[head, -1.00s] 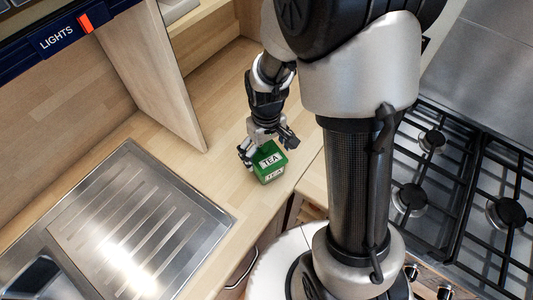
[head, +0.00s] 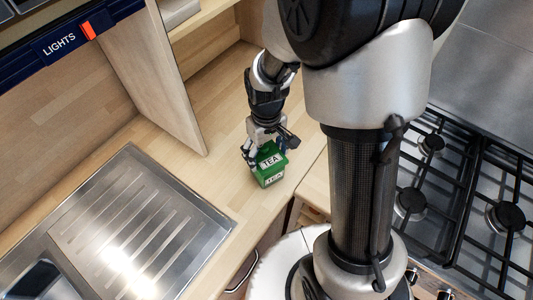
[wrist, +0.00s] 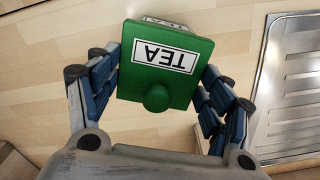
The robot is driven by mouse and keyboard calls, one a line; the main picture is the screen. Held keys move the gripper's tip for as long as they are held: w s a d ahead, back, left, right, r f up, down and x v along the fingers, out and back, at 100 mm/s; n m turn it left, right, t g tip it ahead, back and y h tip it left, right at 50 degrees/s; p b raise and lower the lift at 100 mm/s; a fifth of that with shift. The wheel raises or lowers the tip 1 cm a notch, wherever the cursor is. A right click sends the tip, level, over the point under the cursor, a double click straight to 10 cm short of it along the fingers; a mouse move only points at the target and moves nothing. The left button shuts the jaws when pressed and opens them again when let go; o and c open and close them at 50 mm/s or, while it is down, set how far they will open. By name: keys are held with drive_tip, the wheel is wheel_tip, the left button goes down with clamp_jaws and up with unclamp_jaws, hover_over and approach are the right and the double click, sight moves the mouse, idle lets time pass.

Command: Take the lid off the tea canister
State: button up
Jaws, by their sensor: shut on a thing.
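The tea canister (head: 270,180) is a small green box on the wooden worktop, with a white TEA label on its side. Its green lid (head: 271,160) has its own TEA label, and in the wrist view the lid (wrist: 180,89) shows a round green knob. My gripper (head: 267,147) is shut on the lid, with one finger on either side of it, as the wrist view also shows (wrist: 160,72). The lid looks slightly raised and tilted on the canister body. The body is mostly hidden under the lid in the wrist view.
A steel sink drainer (head: 130,225) lies to the left of the canister. An upright wooden panel (head: 150,75) stands behind it on the left. A gas hob (head: 460,200) is on the right. The worktop just left of the canister is clear.

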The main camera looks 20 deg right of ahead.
sight(267, 150)
wheel_tip(267, 150, up, 18)
drive_tip(key=p, duration=0.4)
drive_tip(key=w+d+r+n, duration=0.4)
drive_tip(key=w+d, duration=0.1)
drive_tip(key=d, duration=0.2)
wheel_tip(267, 150, down, 20)
drive_tip(key=b, duration=0.4)
drive_tip(key=shift+n, duration=0.3)
drive_tip(key=shift+d, duration=0.1)
drive_tip(key=shift+f+b, duration=0.65)
drive_tip(key=shift+f, duration=0.05)
drive_tip(key=o, duration=1)
drive_tip(key=shift+c, duration=0.2)
drive_tip(key=shift+r, duration=0.1)
